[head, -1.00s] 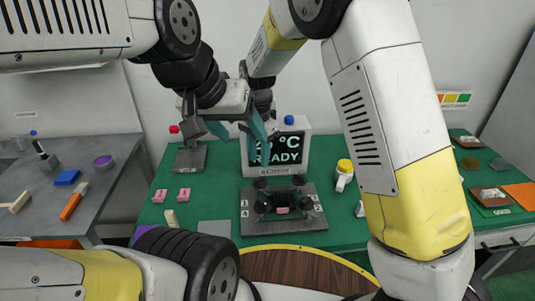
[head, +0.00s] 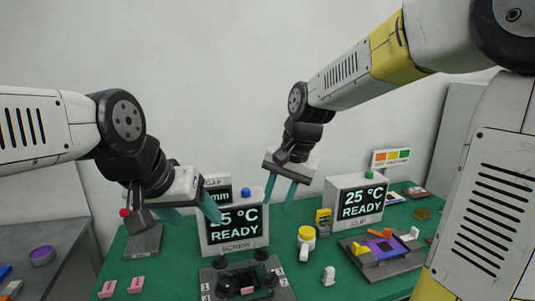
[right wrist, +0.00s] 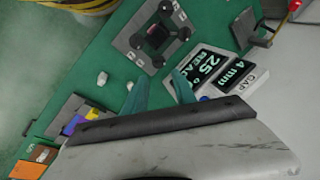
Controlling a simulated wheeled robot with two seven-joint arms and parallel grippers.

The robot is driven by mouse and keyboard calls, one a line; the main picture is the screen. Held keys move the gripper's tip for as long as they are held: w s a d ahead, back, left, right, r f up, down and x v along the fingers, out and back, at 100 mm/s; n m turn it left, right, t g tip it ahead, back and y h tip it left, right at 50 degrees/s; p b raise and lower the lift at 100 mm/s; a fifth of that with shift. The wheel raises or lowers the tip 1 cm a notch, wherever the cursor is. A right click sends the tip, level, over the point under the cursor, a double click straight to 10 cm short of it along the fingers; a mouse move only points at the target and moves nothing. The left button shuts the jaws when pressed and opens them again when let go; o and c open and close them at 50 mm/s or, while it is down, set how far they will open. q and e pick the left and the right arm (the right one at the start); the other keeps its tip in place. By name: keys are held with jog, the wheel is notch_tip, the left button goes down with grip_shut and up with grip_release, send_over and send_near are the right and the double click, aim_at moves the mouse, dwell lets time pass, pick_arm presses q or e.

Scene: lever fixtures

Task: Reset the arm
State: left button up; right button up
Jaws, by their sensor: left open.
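My left gripper (head: 191,212) is open, with its teal fingers spread in front of the display marked SCREW in the head view. Nothing shows between them. My right gripper (head: 279,193) is open and empty, raised between the two displays. Its spread fingers also show in the right wrist view (right wrist: 159,93). A dark grey lever fixture (head: 144,242) with a red knob (head: 124,212) stands at the back left of the green table. My left wrist is in front of part of it. The red knob also shows in the right wrist view (right wrist: 294,5).
The SCREW display (head: 236,228) and CLIP display (head: 357,203) both read 25 °C READY. A dark fixture (head: 246,280) stands before the SCREW display. A yellow-topped white bottle (head: 306,240), pink pieces (head: 136,285) and a coloured tray fixture (head: 382,247) occupy the green table (head: 330,262).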

jog(key=s+d+r+n+t, duration=0.3)
jog(key=s+d+r+t, duration=0.1)
jog(key=s+d, duration=0.8)
jog(key=shift+s+d+n+h, duration=0.15)
jog(key=shift+s+n+h, duration=0.2)
jog(key=shift+s, duration=0.2)
dwell(0.9)
